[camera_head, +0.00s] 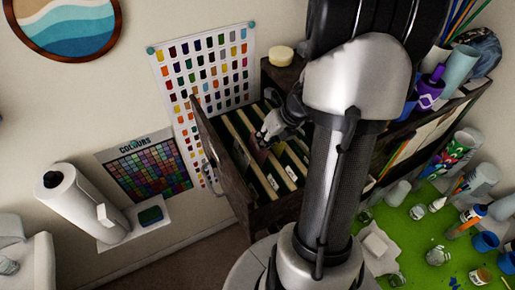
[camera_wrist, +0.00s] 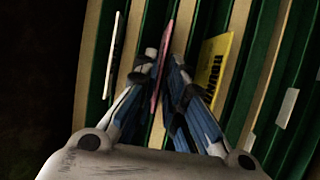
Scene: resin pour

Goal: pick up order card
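A thin pink card (camera_wrist: 167,45) stands on edge among the drawer's dividers in the wrist view. I take it to be the order card, but I can read no writing on it. My gripper (camera_wrist: 164,66) reaches down into the open drawer, with one finger on each side of the pink card. The fingertips are close together and seem to touch its faces. In the head view my gripper (camera_head: 266,136) is over the drawer, partly hidden by my arm.
The open drawer (camera_head: 226,165) has green slots and pale dividers. A yellow card (camera_wrist: 215,62) with dark lettering stands close right of my fingers, a pale card (camera_wrist: 113,55) to the left. A green table (camera_head: 432,225) with cups and jars is at right.

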